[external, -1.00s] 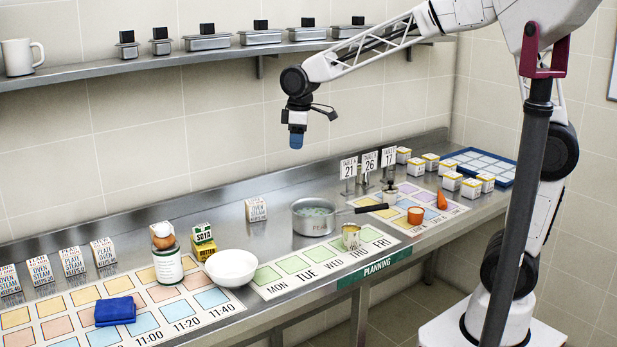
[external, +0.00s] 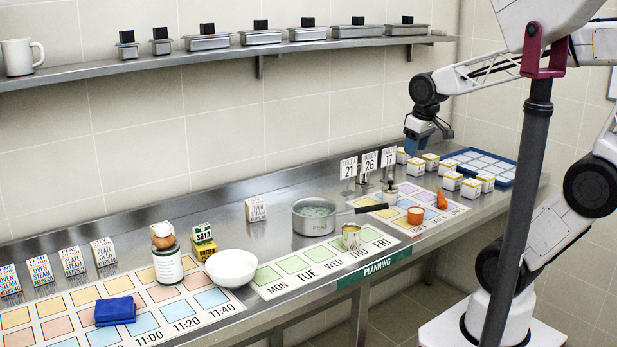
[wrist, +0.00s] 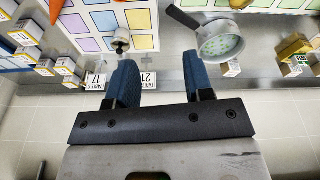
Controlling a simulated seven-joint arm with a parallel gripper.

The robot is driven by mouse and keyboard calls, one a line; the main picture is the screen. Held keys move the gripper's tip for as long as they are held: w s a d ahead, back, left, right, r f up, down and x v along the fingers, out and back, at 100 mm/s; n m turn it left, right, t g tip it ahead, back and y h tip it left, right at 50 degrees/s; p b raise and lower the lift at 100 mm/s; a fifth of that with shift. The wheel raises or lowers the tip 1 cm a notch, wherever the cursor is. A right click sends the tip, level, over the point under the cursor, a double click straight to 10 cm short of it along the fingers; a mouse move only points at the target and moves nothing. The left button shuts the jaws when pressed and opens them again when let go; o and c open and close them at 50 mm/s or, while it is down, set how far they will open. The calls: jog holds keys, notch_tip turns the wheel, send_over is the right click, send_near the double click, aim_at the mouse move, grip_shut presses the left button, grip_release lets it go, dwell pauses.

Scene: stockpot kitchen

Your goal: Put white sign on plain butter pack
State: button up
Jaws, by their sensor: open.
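Three white number signs stand in a row near the wall: sign 21 (external: 348,168), sign 26 (external: 371,162) and sign 17 (external: 389,158). My gripper (external: 414,147) is open and empty, above the counter by sign 17. In the wrist view my gripper (wrist: 158,72) points its fingers over the signs; sign 21 (wrist: 149,79) shows between the fingers, sign 17 (wrist: 95,80) left of them, and sign 26 is hidden. Several small white packs with yellow edges (external: 452,181) stand to the right; which is plain butter is unreadable. A yellow pack (external: 204,249) sits under a soya pack (external: 202,233).
A pot (external: 314,218) with a long handle stands left of the signs. An orange cup (external: 415,215) and orange cone (external: 442,200) stand on a coloured chart. A blue tray (external: 514,173) lies at the far right. A shelf (external: 220,57) runs along the wall above.

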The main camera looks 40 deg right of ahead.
jog(key=s+d+f+m, duration=0.2)
jog(key=s+d, duration=0.1)
jog(key=s, duration=0.3)
jog(key=shift+f, duration=0.2)
dwell(1.0)
